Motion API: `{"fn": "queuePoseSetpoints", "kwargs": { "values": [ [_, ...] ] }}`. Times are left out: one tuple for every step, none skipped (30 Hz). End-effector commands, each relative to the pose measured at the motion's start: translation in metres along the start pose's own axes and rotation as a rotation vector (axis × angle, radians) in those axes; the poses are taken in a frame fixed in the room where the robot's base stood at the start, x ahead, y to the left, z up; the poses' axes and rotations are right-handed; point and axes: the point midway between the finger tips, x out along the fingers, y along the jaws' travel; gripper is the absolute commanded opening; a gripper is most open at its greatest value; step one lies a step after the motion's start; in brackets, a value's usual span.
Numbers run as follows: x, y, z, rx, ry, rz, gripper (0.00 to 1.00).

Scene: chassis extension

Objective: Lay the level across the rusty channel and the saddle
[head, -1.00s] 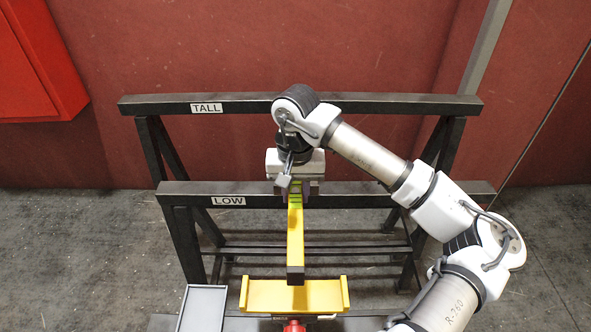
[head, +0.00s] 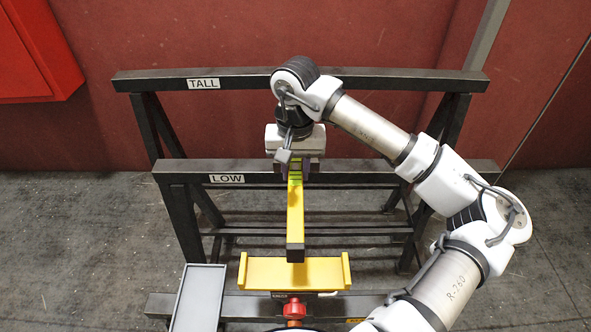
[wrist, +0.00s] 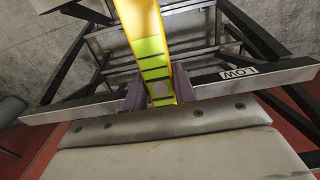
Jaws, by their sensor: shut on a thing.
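The level is a yellow bar (head: 295,215) with a green banded part at its far end and a black cap at its near end. My gripper (head: 295,172) is shut on the green banded far end, close to the LOW beam in the picture. In the wrist view the level (wrist: 142,18) runs up between the purple fingers. The yellow saddle (head: 265,273), with raised ends, sits at the near end on a red-knobbed support (head: 294,309). The level's black cap overlaps the saddle's back edge in the head view; I cannot tell whether they touch. I cannot make out a rusty channel.
A black stand has a LOW beam (head: 360,172) and, behind it, a TALL beam (head: 370,80). A grey tray (head: 200,297) lies left of the saddle. A dark bar (head: 250,306) runs below the saddle. A red box (head: 35,50) hangs on the wall at upper left.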

Motion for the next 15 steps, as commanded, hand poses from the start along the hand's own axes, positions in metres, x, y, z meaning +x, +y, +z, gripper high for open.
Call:
{"fn": "queuePoseSetpoints", "kwargs": {
  "values": [
    [0.009, 0.000, 0.000, 0.001, 0.001, 0.001, 0.00],
    [0.012, 0.000, 0.000, 0.001, 0.002, 0.001, 0.00],
    [0.015, 0.000, 0.000, 0.001, 0.002, 0.001, 0.00],
    [0.018, 0.000, 0.000, 0.001, 0.002, 0.001, 0.00],
    [0.020, 0.000, 0.000, 0.001, 0.002, 0.001, 0.00],
    [0.024, 0.000, 0.000, 0.001, 0.001, 0.001, 0.00],
    [0.026, 0.000, 0.000, 0.001, 0.001, 0.001, 0.00],
    [0.029, 0.000, 0.000, 0.001, 0.001, 0.001, 0.00],
    [0.032, 0.000, 0.000, 0.001, 0.001, 0.000, 0.00],
    [0.035, 0.000, 0.000, 0.001, 0.001, 0.000, 0.00],
    [0.037, 0.000, 0.000, 0.001, 0.001, 0.000, 0.00],
    [0.041, 0.000, 0.000, 0.001, 0.001, 0.000, 0.00],
    [0.043, 0.000, 0.000, 0.001, 0.001, 0.000, 0.00],
    [0.045, 0.000, 0.000, 0.001, 0.001, 0.000, 0.00],
    [0.048, 0.000, 0.000, 0.001, 0.001, 0.000, 0.00]
  ]
}}
